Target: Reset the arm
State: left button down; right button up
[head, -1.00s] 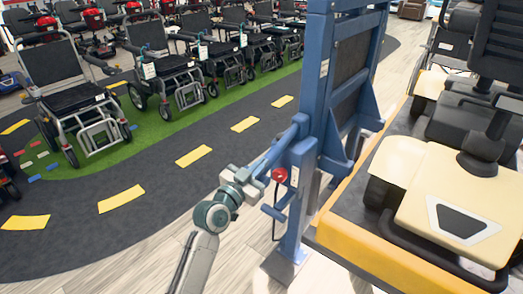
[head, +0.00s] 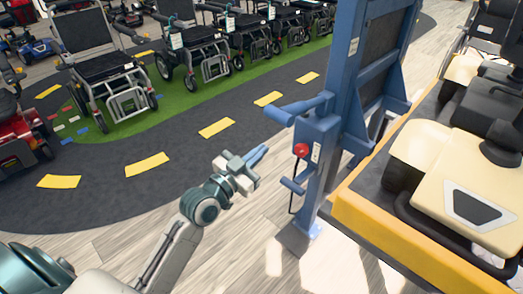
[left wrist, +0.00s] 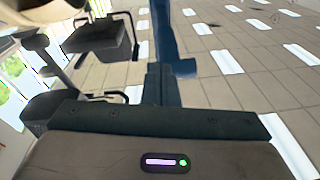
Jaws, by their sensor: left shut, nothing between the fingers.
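My left gripper (head: 259,154) is shut and empty, its narrow blue fingers together. In the head view it hangs over the pale floor, left of the blue lift post (head: 345,90), with a visible gap between the fingertips and the post's control box. The box carries a red button (head: 301,150) and blue levers (head: 300,108) above and below it. In the left wrist view the closed fingers (left wrist: 159,84) point away, with a blue post (left wrist: 165,35) beyond them. My right gripper is not in view.
A yellow-edged platform (head: 395,245) holds a cream scooter (head: 440,185) at the right. Wheelchairs (head: 105,65) stand in a row on green turf (head: 130,122) at the back. A dark track with yellow dashes (head: 148,165) and bare floor lie between.

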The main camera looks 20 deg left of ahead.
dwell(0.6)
